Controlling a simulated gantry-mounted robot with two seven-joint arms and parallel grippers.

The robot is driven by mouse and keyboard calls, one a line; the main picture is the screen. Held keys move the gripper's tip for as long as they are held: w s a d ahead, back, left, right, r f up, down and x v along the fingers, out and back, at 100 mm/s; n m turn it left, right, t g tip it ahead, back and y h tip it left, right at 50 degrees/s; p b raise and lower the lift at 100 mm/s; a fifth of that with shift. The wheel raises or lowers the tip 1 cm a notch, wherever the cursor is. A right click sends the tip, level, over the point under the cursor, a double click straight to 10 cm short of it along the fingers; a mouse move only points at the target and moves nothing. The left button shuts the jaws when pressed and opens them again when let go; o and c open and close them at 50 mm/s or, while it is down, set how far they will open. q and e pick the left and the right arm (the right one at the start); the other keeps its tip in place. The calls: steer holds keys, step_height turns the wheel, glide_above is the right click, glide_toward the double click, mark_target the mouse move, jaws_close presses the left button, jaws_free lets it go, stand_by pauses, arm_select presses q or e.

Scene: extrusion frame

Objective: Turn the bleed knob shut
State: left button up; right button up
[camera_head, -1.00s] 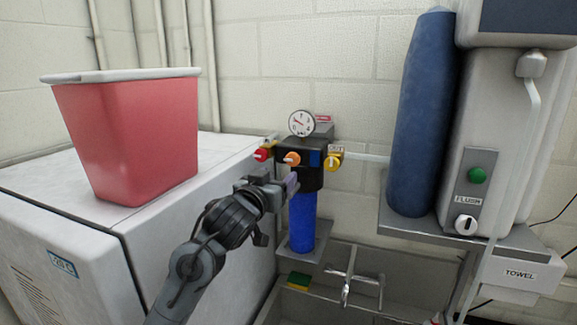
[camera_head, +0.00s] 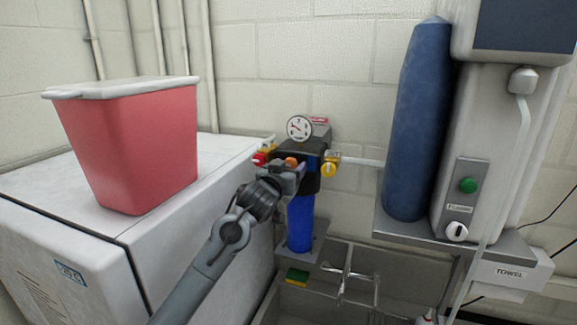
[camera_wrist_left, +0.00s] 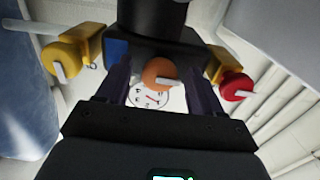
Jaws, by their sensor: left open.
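The orange knob (camera_head: 291,162) sits on the front of the dark filter head (camera_head: 312,145), between a red knob (camera_head: 258,159) and a yellow knob (camera_head: 328,169). No readable label marks it as the bleed knob. My left gripper (camera_head: 287,172) is at the filter head, partly covering the orange knob. In the left wrist view, the open fingers (camera_wrist_left: 158,76) stand either side of the orange knob (camera_wrist_left: 158,74), with gaps visible on both sides. Its pale pointer points right in that upside-down view. My right gripper is not in view.
A pressure gauge (camera_head: 299,128) stands atop the filter head, above a blue filter housing (camera_head: 300,222). A red bin (camera_head: 130,150) sits on the white cabinet (camera_head: 55,215) at left. A sink with a faucet (camera_head: 345,272) lies below; a dispenser (camera_head: 480,140) is at right.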

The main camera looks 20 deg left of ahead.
arm_select(q)
steer(key=shift+c, duration=0.8)
steer(key=c, duration=0.9)
steer(key=shift+o, duration=0.2)
